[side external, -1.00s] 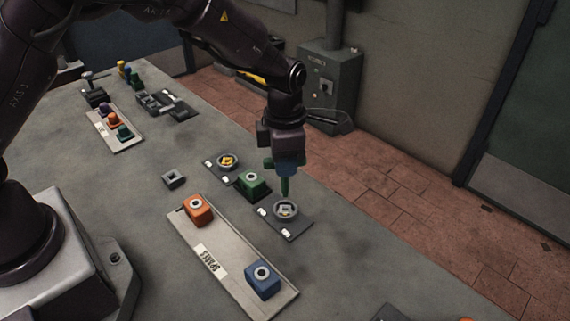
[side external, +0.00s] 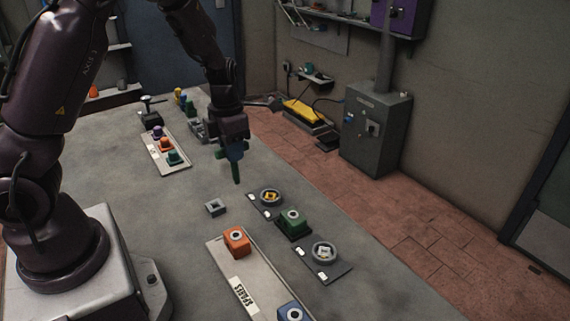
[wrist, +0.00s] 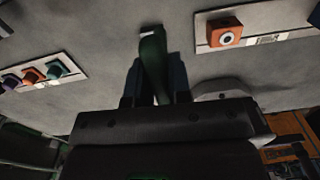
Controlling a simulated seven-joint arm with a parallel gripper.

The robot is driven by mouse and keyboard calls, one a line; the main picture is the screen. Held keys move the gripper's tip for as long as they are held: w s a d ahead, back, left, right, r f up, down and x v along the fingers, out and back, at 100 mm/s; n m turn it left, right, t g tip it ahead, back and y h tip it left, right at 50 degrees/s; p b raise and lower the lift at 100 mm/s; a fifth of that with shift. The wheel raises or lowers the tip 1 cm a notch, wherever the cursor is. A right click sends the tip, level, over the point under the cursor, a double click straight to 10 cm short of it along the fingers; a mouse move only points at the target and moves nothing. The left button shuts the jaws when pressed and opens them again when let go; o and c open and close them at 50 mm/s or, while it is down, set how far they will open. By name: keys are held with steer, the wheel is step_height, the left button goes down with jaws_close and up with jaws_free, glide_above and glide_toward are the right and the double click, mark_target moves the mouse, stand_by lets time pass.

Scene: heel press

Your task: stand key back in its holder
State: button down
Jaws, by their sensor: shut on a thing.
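My gripper (side external: 234,154) is shut on a green key (side external: 236,174), which hangs tip down above the bench. In the wrist view the key (wrist: 153,62) runs out from between the dark fingers (wrist: 155,88). A small grey square block with a hollow top (side external: 215,207) stands on the bench, nearer the camera and a little left of the key; it looks like a holder. The key is apart from it. In the wrist view the key's far end overlaps a small pale thing that I cannot make out clearly.
Two plates with round sockets (side external: 270,196) (side external: 324,252) and a green block (side external: 292,221) lie to the right. A spares tray (side external: 232,270) holds orange (side external: 236,242) and blue blocks. A tray of coloured blocks (side external: 152,146) and grey fixtures (side external: 197,131) lie farther back.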

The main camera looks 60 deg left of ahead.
steer(key=s+a+f, duration=0.2)
steer(key=s+f, duration=0.3)
steer(key=f, duration=0.1)
steer(key=shift+a, duration=0.2)
stand_by(0.4)
steer(key=shift+f, duration=0.7)
stand_by(0.8)
steer(key=c, duration=1)
jaws_free()
steer(key=shift+o, duration=0.2)
steer(key=shift+r, duration=0.1)
step_height(320, 180, up, 13)
